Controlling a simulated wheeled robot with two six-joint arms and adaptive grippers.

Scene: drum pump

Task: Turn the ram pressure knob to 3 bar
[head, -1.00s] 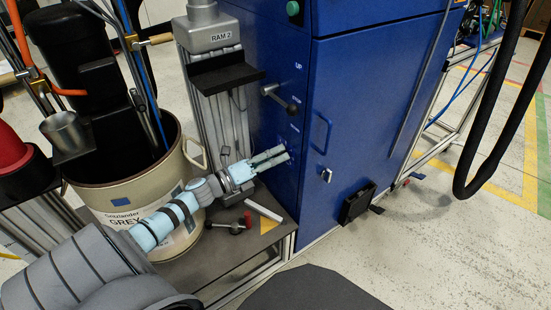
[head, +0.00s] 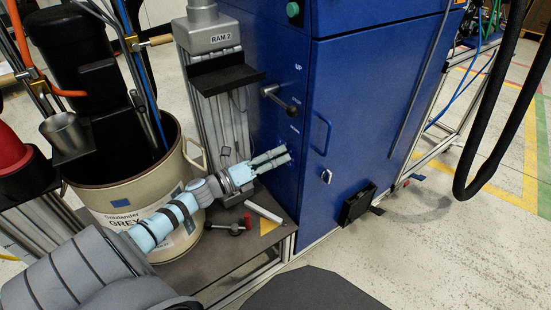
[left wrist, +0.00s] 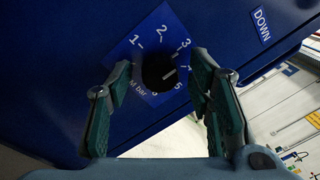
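The ram pressure knob (left wrist: 158,71) is round and black on a blue dial plate (left wrist: 149,43) in the left wrist view. The figures 1, 2, 3 and 5 are readable; others are partly hidden. A pale line on the knob points right and slightly up, toward the mark just below the 3. My left gripper (left wrist: 159,84) is open, with one finger on each side of the knob; I cannot tell whether either touches it. In the head view, the left gripper (head: 271,158) is at the blue cabinet's side and the knob is hidden. My right gripper is not in view.
The blue cabinet (head: 365,125) fills the middle. A lever with a black ball (head: 292,110) sticks out above my left gripper. A drum (head: 177,215) stands left by the RAM 2 column (head: 216,110). A red-handled tool (head: 247,222) lies on the platform below.

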